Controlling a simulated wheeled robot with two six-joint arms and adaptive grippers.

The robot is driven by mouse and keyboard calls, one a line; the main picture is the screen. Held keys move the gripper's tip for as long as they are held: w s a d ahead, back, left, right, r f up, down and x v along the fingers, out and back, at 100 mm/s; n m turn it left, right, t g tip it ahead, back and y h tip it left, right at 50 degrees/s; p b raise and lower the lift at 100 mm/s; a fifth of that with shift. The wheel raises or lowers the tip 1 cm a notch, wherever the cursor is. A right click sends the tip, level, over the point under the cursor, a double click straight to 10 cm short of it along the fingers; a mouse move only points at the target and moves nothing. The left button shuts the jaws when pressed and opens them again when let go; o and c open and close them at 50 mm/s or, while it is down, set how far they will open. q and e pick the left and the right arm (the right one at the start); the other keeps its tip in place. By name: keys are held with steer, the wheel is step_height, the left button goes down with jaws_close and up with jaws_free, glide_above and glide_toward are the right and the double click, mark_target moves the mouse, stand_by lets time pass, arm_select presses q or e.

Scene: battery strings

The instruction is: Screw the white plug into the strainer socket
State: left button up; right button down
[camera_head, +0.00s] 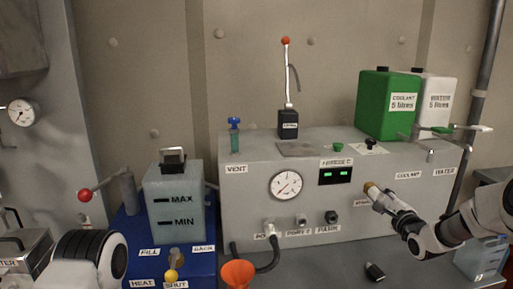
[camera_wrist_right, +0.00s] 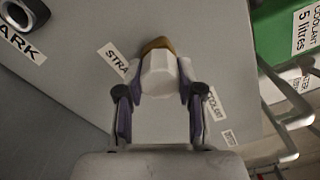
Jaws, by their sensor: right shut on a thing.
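The white plug (camera_wrist_right: 160,78) is held between the fingers of my right gripper (camera_wrist_right: 159,92) in the right wrist view. A brass-coloured round part (camera_wrist_right: 158,45) shows directly beyond the plug, against the grey panel. I take it for the strainer socket, but cannot tell how far the plug is in it. In the head view the brass part (camera_head: 370,188) is at the right of the panel front, with my right gripper (camera_head: 387,199) in line with it. The strainer label (camera_wrist_right: 117,63) is partly covered. My left gripper is out of view; only part of that arm shows at bottom left.
The grey console (camera_head: 240,195) carries a gauge (camera_head: 286,185), a green coolant can (camera_head: 388,105) and a white water can (camera_head: 439,98). Valve levers stick out at its right. An orange funnel (camera_head: 238,274) and a dark small part (camera_head: 375,272) are in front.

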steer(key=m, duration=0.3)
steer(key=shift+m, duration=0.3)
steer(key=shift+m, duration=0.4)
steer(key=m, duration=0.5)
steer(key=shift+w, duration=0.1)
steer(key=c, duration=0.7)
jaws_free()
steer(key=shift+o, duration=0.3)
steer(key=shift+s+d+p, duration=0.2)
steer(key=shift+s+p, duration=0.1)
steer(key=shift+s, duration=0.95)
steer(key=shift+s+d+p, duration=0.15)
steer(key=shift+s+p, duration=0.1)
steer(key=shift+s, duration=1)
